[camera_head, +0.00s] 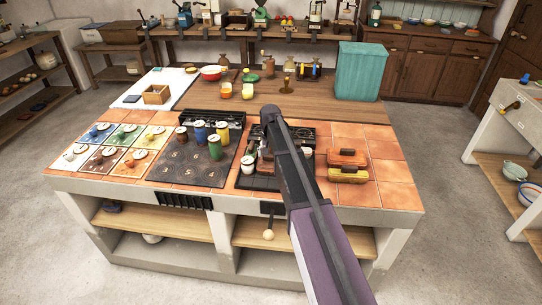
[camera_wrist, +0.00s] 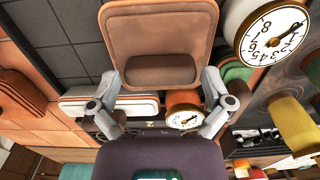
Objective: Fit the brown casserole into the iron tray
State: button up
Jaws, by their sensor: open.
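A brown casserole (camera_wrist: 160,30), a rounded rectangular dish with a darker bar-like handle, fills the upper middle of the wrist view. It also shows in the head view (camera_head: 265,168), mostly hidden by my arm. My gripper (camera_wrist: 162,86) is open, with one finger on each side of the casserole's near end, around the handle. I cannot tell whether the fingers touch it. A dark, grid-lined surface (camera_wrist: 45,40) lies beside and beneath the casserole; it looks like the iron tray, which shows in the head view (camera_head: 256,182) on the island. Whether the casserole sits fully in it is hidden.
Orange-brown (camera_head: 347,157) and yellow (camera_head: 348,175) casseroles sit on the tiles to the right. Several coloured canisters (camera_head: 200,132) stand on the dark plate to the left. A dial-topped white canister (camera_wrist: 272,28) is close by the casserole. Bare tiles (camera_head: 392,172) lie at far right.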

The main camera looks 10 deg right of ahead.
aim_at(271, 155)
notch_tip(271, 155, up, 12)
jog(key=p, duration=1.2)
dwell(0.7)
jog(key=s+n, duration=0.3)
jog(key=s, duration=2.6)
jog(key=shift+d+n, duration=0.15)
jog(key=shift+n, duration=0.15)
